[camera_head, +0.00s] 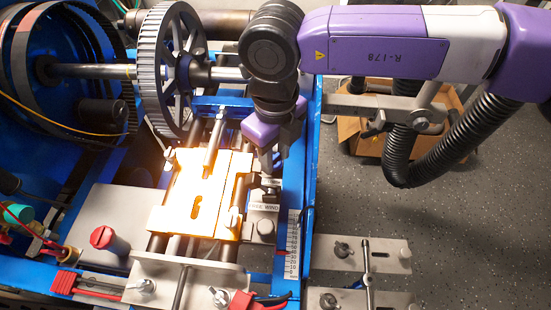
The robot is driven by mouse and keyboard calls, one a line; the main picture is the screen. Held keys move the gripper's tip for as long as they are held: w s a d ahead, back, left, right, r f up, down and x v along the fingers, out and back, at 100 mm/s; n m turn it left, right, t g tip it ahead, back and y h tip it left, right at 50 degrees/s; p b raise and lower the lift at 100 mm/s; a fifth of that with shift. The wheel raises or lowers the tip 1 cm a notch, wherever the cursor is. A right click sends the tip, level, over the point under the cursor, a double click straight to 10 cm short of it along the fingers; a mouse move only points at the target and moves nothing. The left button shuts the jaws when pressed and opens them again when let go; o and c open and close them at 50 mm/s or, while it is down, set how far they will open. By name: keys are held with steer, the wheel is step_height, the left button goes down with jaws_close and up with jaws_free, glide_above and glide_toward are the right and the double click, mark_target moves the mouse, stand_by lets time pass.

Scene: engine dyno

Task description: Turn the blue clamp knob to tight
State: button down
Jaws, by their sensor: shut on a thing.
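My gripper (269,165) points down from the purple wrist at the right edge of the bright metal plate (183,211). Its grey fingers are closed together on something just above the blue frame rail (298,185). The blue clamp knob is not clearly seen; the fingers and wrist cover the spot where they grip. A small dark fitting (268,184) shows just below the fingertips. The angle of the knob cannot be read.
A large toothed pulley (169,68) stands at upper left, close to my wrist. A red knob (102,237), a labelled bracket with a bolt (264,227), a ruler scale (293,243) and a clamp plate (385,256) surround the area. Open floor lies at right.

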mark_target(275, 160)
steer(key=shift+m+b, duration=1.5)
steer(key=shift+m, duration=0.8)
steer(key=c, duration=1)
jaws_free()
steer(key=shift+o, duration=0.2)
steer(key=shift+r, duration=0.1)
step_height(275, 160, up, 8)
steer(key=shift+f, duration=0.15)
steer(key=shift+s, duration=0.15)
